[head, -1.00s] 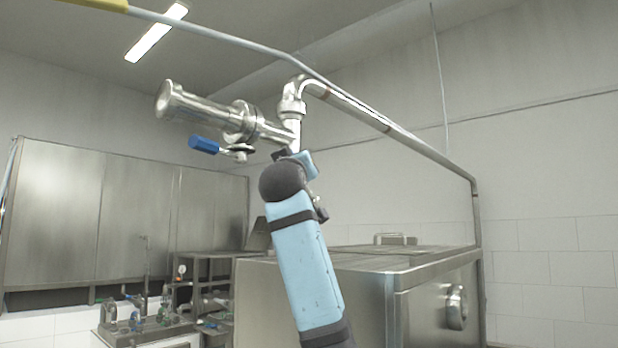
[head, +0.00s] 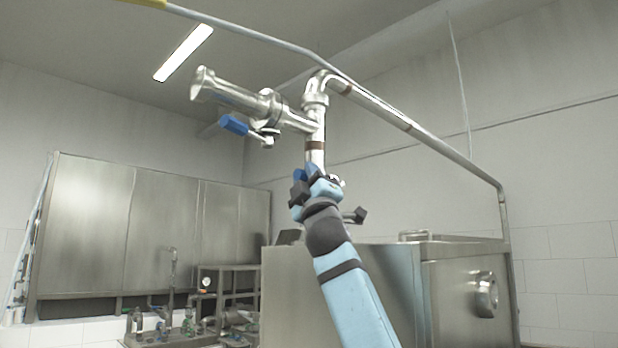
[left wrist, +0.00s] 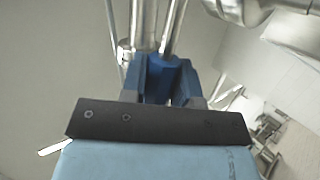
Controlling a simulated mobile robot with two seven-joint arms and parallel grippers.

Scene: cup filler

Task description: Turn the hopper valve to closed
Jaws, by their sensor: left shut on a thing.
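A steel pipe assembly (head: 317,112) hangs in the upper middle of the head view, with a horizontal branch and a downward pipe. A valve lever with a blue grip (head: 234,124) sits under the branch, and nothing touches it. My left gripper (head: 309,176) is at the lower end of the vertical pipe, right of and below that lever. It is shut on a dark blue handle (left wrist: 167,76), seen between its fingers in the left wrist view; a metal rod (left wrist: 176,25) rises from there. The handle is mostly hidden by the gripper in the head view. My right gripper is not in view.
A large steel tank (head: 465,290) stands behind and right of my arm. Wall cabinets (head: 150,230) and a sink with taps (head: 170,325) are at the left. A long pipe (head: 440,148) runs down to the right.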

